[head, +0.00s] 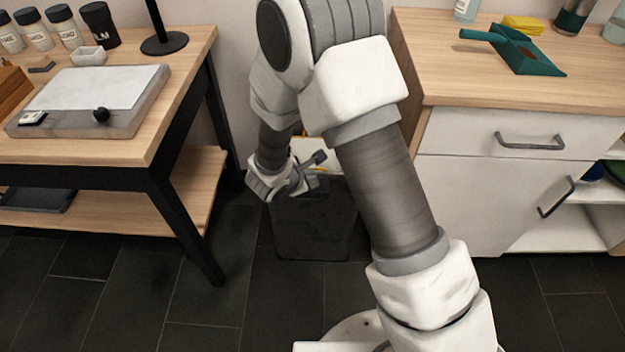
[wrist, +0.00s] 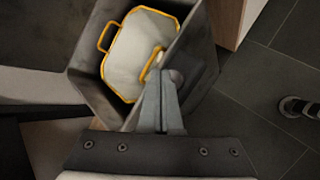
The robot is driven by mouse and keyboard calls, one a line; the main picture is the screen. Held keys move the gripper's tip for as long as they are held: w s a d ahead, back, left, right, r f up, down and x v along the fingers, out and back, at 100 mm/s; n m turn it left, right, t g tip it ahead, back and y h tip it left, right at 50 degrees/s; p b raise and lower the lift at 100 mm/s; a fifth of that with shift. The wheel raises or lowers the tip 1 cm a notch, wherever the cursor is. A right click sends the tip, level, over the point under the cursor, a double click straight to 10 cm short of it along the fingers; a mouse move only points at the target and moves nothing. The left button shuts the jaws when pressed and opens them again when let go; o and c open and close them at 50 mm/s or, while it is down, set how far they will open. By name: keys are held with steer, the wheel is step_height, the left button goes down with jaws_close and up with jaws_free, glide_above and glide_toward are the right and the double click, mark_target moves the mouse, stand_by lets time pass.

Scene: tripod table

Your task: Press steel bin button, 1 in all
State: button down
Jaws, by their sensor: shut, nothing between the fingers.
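The dark grey bin (head: 315,225) stands on the floor between the table and the cabinet. In the wrist view the bin (wrist: 88,88) is seen from above, with a white, yellow-edged thing (wrist: 138,50) within its outline. My gripper (head: 320,157) is over the bin's top in the head view. In the wrist view my gripper (wrist: 162,82) has its fingers together, with nothing held.
A wooden table (head: 190,60) with black legs stands left of the bin. A white cabinet (head: 470,190) with a wooden top stands to the right. A green dustpan (head: 525,55) lies on the cabinet. The dark tiled floor (head: 210,310) in front is clear at the left.

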steer(key=shift+r+p, duration=1.45)
steer(key=shift+r, duration=1.05)
steer(key=shift+d+r, duration=0.1)
steer(key=s+d+r+m+g+h, duration=0.1)
steer(key=s+d+r+m+g, duration=0.1)
steer(key=s+d+r+m, duration=0.4)
steer(key=s+d+r+m+g+h, duration=0.1)
steer(key=s+d+r+m, duration=0.1)
steer(key=d+r+m, duration=0.65)
steer(key=s+r+m+y, duration=0.6)
steer(key=s+r+m, duration=0.2)
steer(key=s+r, duration=0.65)
step_height(320, 180, up, 22)
steer(key=s+p, duration=0.1)
steer(key=p, duration=2.3)
steer(key=shift+s+d+n, duration=0.25)
steer(key=shift+n, duration=0.1)
